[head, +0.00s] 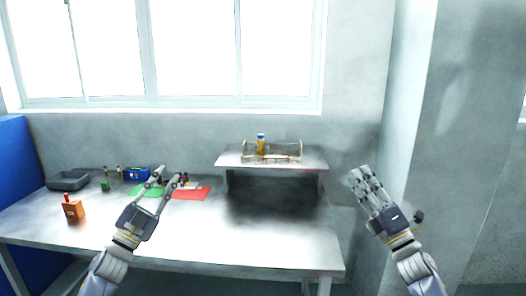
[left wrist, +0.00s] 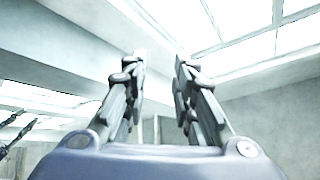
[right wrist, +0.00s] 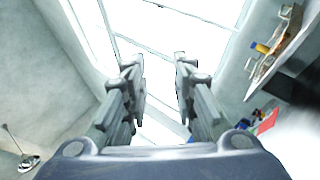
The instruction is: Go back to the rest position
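My left gripper (head: 166,180) is raised in front of the table in the head view, its two fingers apart with nothing between them. In the left wrist view its fingers (left wrist: 158,70) are spread against the windows and ceiling. My right gripper (head: 362,174) is raised right of the table, in front of the grey wall. In the right wrist view its fingers (right wrist: 159,68) are apart and empty, with the window behind them.
The table (head: 190,240) has a clear front. On it are a green mat (head: 148,191), a red mat (head: 192,194), a blue box (head: 137,173), a dark tray (head: 68,180) and an orange-brown block (head: 74,210). A raised shelf (head: 229,158) holds a wooden rack (head: 286,158) and a yellow bottle (head: 261,146).

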